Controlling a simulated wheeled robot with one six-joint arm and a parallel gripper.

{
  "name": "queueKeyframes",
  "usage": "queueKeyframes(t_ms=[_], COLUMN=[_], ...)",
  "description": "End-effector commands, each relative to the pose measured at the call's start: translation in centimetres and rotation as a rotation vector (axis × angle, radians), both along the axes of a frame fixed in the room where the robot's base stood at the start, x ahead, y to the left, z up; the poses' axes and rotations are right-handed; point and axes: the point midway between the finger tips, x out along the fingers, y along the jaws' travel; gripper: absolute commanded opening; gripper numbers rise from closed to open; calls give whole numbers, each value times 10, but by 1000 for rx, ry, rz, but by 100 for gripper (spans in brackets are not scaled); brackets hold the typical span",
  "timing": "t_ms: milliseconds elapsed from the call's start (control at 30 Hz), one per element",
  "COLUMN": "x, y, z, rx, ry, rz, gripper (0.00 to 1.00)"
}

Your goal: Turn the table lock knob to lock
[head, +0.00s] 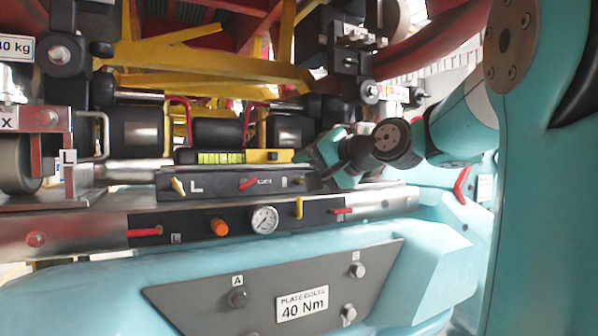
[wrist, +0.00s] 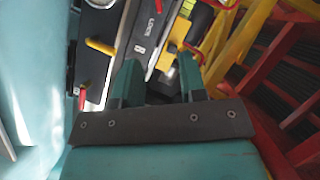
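In the wrist view the word LOCK shows on a dark panel (wrist: 147,33) ahead of my fingers. I cannot tell which part is the table lock knob, or how it is turned; my gripper may hide part of the panel's right end. My gripper (head: 312,156) is by that right end in the head view. In the wrist view its two teal fingers (wrist: 159,66) are apart, with nothing seen held between them.
A yellow level (head: 222,157) lies behind the panel box. Below are an orange knob (head: 219,227), a gauge (head: 264,219), a yellow lever (head: 299,207) and red levers. Yellow and red beams (wrist: 250,35) stand right in the wrist view.

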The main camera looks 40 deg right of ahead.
Motion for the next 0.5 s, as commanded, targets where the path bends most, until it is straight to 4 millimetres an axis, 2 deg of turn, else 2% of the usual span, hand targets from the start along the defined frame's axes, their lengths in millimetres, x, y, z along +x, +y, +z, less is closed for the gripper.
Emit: queueKeyframes(t_ms=[200, 400, 500], x=[29, 39, 43], y=[-31, -55, -57], z=[27, 29, 26], rx=[47, 56, 55], ry=[91, 182, 199], rz=[167, 292, 314], gripper=[38, 38, 38])
